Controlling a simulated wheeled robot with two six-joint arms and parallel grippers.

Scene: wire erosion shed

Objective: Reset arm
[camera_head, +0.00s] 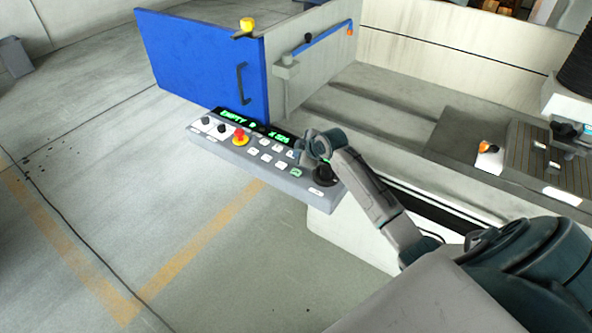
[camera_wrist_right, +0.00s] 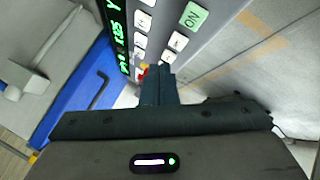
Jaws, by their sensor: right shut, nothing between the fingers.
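My right arm reaches in from the lower right in the head view, and its gripper (camera_head: 305,152) is over the right part of the grey control panel (camera_head: 222,147). In the right wrist view the right gripper (camera_wrist_right: 158,72) is shut and empty, with its fingers pointing at the panel (camera_wrist_right: 220,25). I cannot tell whether the fingertips touch it. The panel's display (camera_head: 255,127) has green text. My left gripper is not in view.
A blue door (camera_head: 200,65) with a dark handle stands open behind the panel. A red emergency knob (camera_head: 240,137) sits on the panel, and a black dial (camera_head: 323,175) is at its right end. The machine bed (camera_head: 400,110) lies to the right.

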